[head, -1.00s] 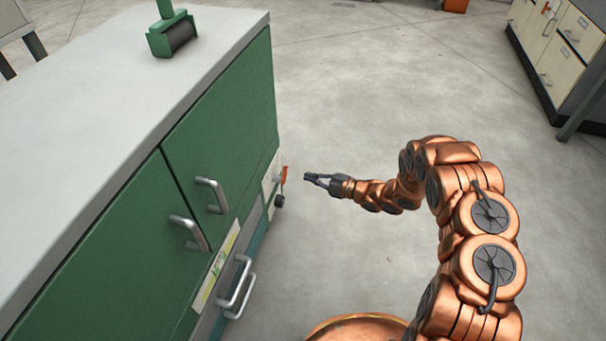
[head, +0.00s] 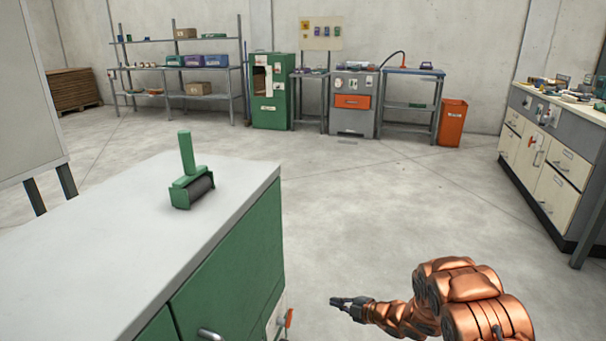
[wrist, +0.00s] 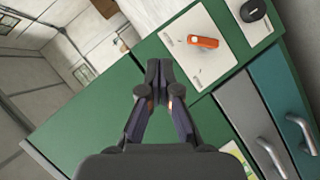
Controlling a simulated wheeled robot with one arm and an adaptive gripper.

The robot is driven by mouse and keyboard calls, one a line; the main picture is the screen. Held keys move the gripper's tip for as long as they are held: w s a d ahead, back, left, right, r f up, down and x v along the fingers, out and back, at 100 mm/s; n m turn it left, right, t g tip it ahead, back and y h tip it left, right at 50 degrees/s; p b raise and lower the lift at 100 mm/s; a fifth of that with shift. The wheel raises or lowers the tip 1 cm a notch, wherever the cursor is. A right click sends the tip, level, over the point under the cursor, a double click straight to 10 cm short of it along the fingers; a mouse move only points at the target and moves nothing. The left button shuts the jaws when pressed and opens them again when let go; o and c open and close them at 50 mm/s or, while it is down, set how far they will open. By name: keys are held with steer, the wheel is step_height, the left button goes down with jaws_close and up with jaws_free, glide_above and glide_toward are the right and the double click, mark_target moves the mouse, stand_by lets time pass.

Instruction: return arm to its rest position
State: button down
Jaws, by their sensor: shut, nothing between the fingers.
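My gripper (head: 347,302) is shut and empty, at the end of my copper-coloured arm low in the head view. It is in the air to the right of the green cabinet's end, apart from it. In the wrist view my gripper (wrist: 160,68) points toward the green cabinet front (wrist: 95,118). An orange handle (wrist: 203,42) on a pale plate (wrist: 205,60) and a black knob (wrist: 252,10) show beyond the fingers to the right.
The cabinet (head: 240,250) has a grey top with a green roller tool (head: 190,180) on it. Open floor (head: 390,200) lies beyond my arm. A drawer bench (head: 550,165) stands at the right. Shelves (head: 180,75) and an orange bin (head: 452,122) stand at the back wall.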

steer(key=w+d+r+m+h+p, duration=0.2)
steer(key=d+r+m+h+p, duration=0.6)
steer(key=d+r, duration=0.95)
steer(key=s+d+r+m+g+h+p, duration=0.1)
steer(key=s+d+r+m+h+p, duration=0.15)
steer(key=s+r, duration=0.45)
steer(key=s+d+r+m+g+h+p, duration=0.1)
steer(key=s+d+r+m+h+p, duration=0.15)
steer(key=r, duration=0.85)
steer(key=s+a+r+m+g+h+p, duration=0.1)
steer(key=s+r+m+g+p, duration=0.15)
steer(key=s+r, duration=0.5)
steer(key=s+a+r+m+g+p, duration=0.1)
steer(key=s+a+r+m+p, duration=0.2)
steer(key=s, duration=0.7)
steer(key=s+a+r+m+g+y+p, duration=0.1)
steer(key=s+a+r+p, duration=0.2)
steer(key=s, duration=0.6)
steer(key=s+a+r+m+g+y+p, duration=0.1)
steer(key=s+a+r+g+p, duration=0.1)
steer(key=s, duration=0.7)
steer(key=s+a+r+m+g+y+p, duration=0.1)
steer(key=s+a+r+p, duration=0.3)
steer(key=s, duration=0.5)
steer(key=a+r+g, duration=0.1)
steer(key=a+r, duration=0.1)
steer(key=shift+a+y, duration=0.35)
steer(key=shift+y, duration=0.05)
steer(key=shift+m+g, duration=0.25)
